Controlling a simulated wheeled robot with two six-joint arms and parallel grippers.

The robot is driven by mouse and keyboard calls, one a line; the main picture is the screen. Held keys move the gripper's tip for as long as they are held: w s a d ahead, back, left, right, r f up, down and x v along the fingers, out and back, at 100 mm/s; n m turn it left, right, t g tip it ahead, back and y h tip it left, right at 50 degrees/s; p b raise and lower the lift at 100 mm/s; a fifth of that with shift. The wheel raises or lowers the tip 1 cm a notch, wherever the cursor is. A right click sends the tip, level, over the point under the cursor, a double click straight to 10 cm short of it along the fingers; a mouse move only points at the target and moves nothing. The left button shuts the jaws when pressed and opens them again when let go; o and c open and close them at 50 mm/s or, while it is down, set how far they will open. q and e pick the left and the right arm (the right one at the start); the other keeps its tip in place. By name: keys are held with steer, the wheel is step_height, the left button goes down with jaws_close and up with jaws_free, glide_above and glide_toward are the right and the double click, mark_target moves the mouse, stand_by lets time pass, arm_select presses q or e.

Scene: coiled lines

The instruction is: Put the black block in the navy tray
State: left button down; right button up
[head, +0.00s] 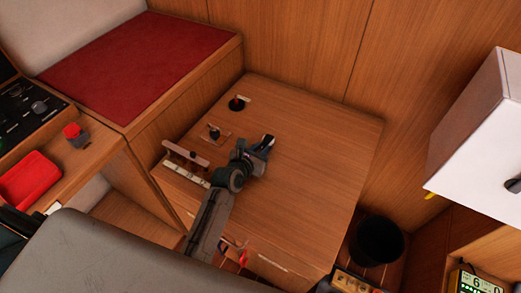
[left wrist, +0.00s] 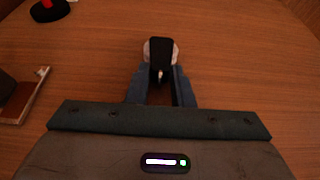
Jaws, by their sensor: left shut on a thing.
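My left gripper (head: 265,146) is over the wooden desk top in the head view. In the left wrist view its two blue-grey fingers are shut on a small black block (left wrist: 161,52), with pale fingertips on either side of it. The block is hard to make out in the head view, where the gripper is small and dark. I cannot tell whether the block touches the desk. I see no tray that is clearly navy. My right gripper is not in view.
On the desk (head: 320,150) stand a black round base with a red top (head: 238,103), a small dark item (head: 214,132) and a wooden rack (head: 186,156). A red tray (head: 30,180) lies at far left. A black bin (head: 376,240) stands beyond the desk's right edge. The desk's right side is clear.

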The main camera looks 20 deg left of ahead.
arm_select(q)
steer(key=c, duration=1.7)
jaws_free()
steer(key=shift+f, duration=0.15)
steer(key=o, duration=0.4)
